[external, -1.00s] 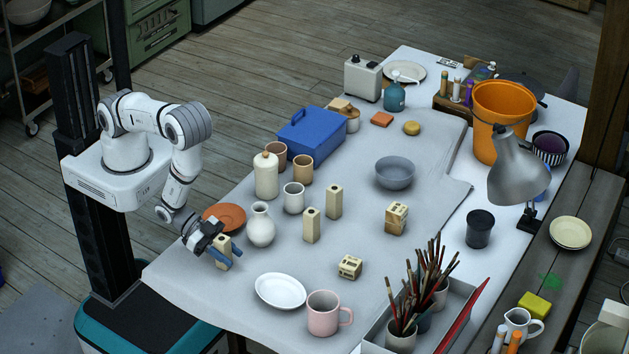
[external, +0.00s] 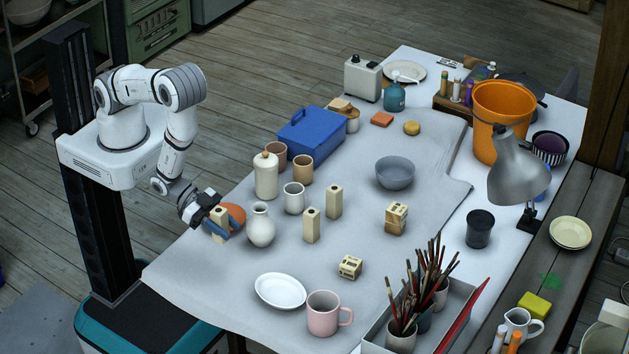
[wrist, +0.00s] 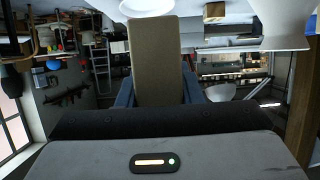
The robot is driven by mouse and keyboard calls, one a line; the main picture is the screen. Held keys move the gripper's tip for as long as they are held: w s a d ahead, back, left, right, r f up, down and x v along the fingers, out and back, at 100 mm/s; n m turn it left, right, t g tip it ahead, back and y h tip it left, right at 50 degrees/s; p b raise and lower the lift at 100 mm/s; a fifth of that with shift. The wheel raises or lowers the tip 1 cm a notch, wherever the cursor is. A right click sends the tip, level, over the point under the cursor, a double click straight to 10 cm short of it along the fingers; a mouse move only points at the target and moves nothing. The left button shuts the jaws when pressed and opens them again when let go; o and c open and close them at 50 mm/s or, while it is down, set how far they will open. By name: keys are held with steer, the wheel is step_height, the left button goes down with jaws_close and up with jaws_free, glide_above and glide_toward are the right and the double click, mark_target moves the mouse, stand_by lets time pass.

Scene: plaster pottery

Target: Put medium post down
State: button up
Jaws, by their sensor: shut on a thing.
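My gripper (external: 223,229), with blue fingers, is at the left edge of the table, shut on a cream, upright post (external: 217,226). The held post fills the upper middle of the wrist view (wrist: 157,62) between the blue fingers. Whether its foot touches the table is hard to tell. Two similar posts stand on the table to its right, one (external: 312,226) nearer and one (external: 334,202) farther back.
A terracotta dish (external: 236,213) is partly hidden behind my gripper. A white vase (external: 261,226) stands close to its right. A white plate (external: 280,291) and a pink mug (external: 323,314) are nearer the front. The grey cloth left of the plate is bare.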

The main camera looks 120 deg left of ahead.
steer(key=shift+w+a, duration=0.15)
steer(key=shift+w, duration=0.15)
steer(key=w+a+f+n+y+b, duration=0.1)
steer(key=w+a+n+y+b, duration=0.2)
steer(key=w, duration=0.4)
steer(key=w+a+f+y+b, duration=0.1)
steer(key=w+a+f+b, duration=0.1)
steer(key=w+a, duration=0.45)
steer(key=w+a+r+n+g+y+b, duration=0.15)
steer(key=w+a+b, duration=0.25)
steer(key=w+a, duration=0.65)
steer(key=s+a+r+n+g+y+b, duration=0.1)
steer(key=s+a+r+b, duration=0.15)
steer(key=a, duration=0.95)
steer(key=s+a+r+n+g+y+b, duration=0.1)
steer(key=s+a+r+n, duration=0.15)
steer(key=a, duration=0.95)
steer(key=s+a+r+n+g+y+b, duration=0.1)
steer(key=a+r+y, duration=0.15)
steer(key=a, duration=1.05)
step_height(320, 180, down, 9)
steer(key=p, duration=0.2)
steer(key=shift+h, duration=0.4)
steer(key=shift+d+t, duration=0.1)
steer(key=shift+t, duration=0.15)
